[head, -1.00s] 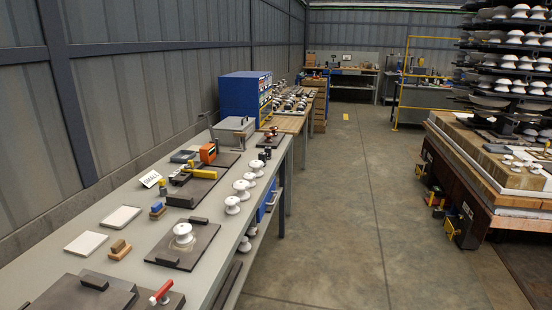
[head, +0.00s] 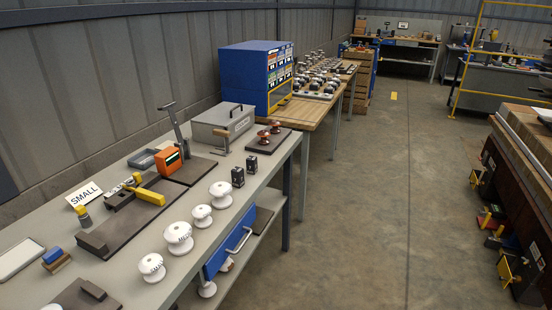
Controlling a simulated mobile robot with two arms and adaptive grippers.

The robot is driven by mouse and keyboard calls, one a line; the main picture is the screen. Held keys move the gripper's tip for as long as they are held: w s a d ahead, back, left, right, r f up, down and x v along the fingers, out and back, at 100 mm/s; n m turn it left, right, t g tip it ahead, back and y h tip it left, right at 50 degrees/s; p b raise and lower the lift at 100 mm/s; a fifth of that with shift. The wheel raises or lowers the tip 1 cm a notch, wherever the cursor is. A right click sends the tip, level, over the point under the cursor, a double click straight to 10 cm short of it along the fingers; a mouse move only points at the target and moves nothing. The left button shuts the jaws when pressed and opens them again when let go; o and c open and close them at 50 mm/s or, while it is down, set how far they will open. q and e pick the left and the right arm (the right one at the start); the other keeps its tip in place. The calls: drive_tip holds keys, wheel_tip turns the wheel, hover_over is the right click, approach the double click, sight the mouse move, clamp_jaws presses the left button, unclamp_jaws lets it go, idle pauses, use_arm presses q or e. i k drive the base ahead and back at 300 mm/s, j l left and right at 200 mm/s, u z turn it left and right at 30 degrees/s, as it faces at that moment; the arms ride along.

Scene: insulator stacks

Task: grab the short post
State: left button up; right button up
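White ribbed insulators stand upright in a row along the front edge of the grey bench: a small one (head: 152,267), a larger one (head: 179,237), another small one (head: 202,216) and a wide-topped one (head: 221,194). Two reddish-brown insulators (head: 264,137) stand on a dark plate farther back. Part of another white one (head: 52,306) is cut off at the lower left. I cannot tell which of these is the short post. Neither of my grippers is in view.
The grey bench (head: 130,285) also holds a "SMALL" sign (head: 84,196), a yellow-handled tool (head: 148,195), an orange meter (head: 169,160), a grey case (head: 223,122) and two black blocks (head: 238,177). A blue cabinet (head: 256,75) stands beyond.

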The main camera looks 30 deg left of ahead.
sight(238, 181)
drive_tip(key=i+l+u, duration=0.1)
drive_tip(key=i+u, duration=0.2)
drive_tip(key=i, duration=0.2)
drive_tip(key=i+l+u, duration=0.15)
drive_tip(key=i+u, duration=0.15)
drive_tip(key=i, duration=0.2)
drive_tip(key=i+l+u, duration=0.25)
drive_tip(key=i+l, duration=0.1)
drive_tip(key=i, duration=0.1)
